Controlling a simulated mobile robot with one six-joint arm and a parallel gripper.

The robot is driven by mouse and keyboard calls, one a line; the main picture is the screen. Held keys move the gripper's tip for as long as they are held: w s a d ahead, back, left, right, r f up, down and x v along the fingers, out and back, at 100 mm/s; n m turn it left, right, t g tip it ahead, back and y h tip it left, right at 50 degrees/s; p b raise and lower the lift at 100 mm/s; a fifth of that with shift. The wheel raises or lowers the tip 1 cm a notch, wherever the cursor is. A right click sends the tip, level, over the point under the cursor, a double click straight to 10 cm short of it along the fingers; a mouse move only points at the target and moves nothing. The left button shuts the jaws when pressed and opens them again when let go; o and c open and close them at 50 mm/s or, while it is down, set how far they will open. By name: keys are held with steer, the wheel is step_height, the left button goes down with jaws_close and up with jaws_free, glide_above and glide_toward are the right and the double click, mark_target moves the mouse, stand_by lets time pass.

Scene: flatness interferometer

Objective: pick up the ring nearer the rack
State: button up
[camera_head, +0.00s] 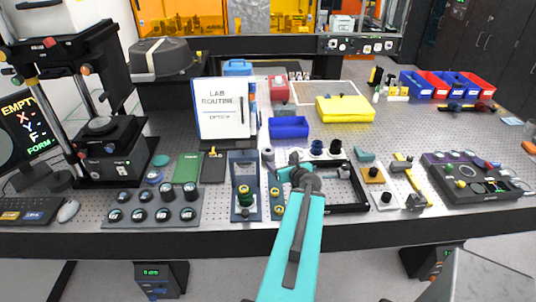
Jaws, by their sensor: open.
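Small yellow-and-dark ring-like parts sit on a narrow blue-grey strip (265,203) at the bench's front middle; one shows higher (275,192) and one lower (278,209). I cannot tell for sure that these are the task's rings. A grey rack (120,222) with several dark round pieces stands to their left, beyond a blue-grey stand (236,212) holding a green and yellow piece (245,196). My gripper (291,170), at the end of my teal arm, is open just right of the strip. It appears empty and above the bench; its fingers are small and partly hidden.
A black open frame (358,207) lies right of my gripper, behind my arm. A dark instrument tray (480,197) is at the right. Small parts crowd the front.

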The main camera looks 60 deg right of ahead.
mark_target(271, 155)
steer(key=shift+b+x, duration=1.35)
steer(key=shift+b, duration=3.3)
steer(key=shift+b+x, duration=0.65)
steer(key=shift+x, duration=2.2)
steer(key=shift+d, duration=0.1)
steer(key=shift+b+x, duration=0.85)
steer(key=shift+x, duration=1.65)
steer(key=shift+c, duration=0.4)
steer(key=c, duration=1)
